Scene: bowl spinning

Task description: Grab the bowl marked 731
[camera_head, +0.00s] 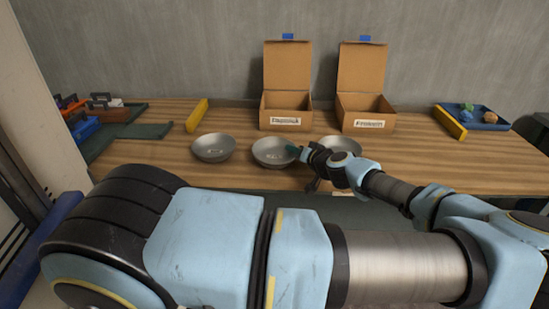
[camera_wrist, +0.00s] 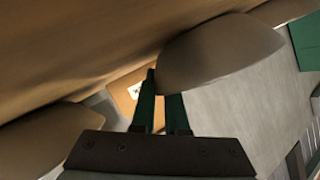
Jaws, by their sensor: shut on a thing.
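Three grey metal bowls stand in a row on the wooden table: a left bowl (camera_head: 213,148), a middle bowl (camera_head: 270,153) and a right bowl (camera_head: 343,144), partly hidden by my arm. The marks inside them are too small to read, so I cannot tell which is 731. My gripper (camera_head: 294,151) is at the right rim of the middle bowl, its green fingers shut on that rim. In the wrist view, the fingers (camera_wrist: 162,98) meet the edge of the held bowl (camera_wrist: 220,52); another bowl (camera_wrist: 45,138) shows at lower left.
Two open cardboard boxes, left (camera_head: 285,108) and right (camera_head: 366,110), stand behind the bowls with labels. A blue tray (camera_head: 484,122) with small items is at the right; bins (camera_head: 85,127) are at the left. Yellow bars (camera_head: 197,115) lie on the table.

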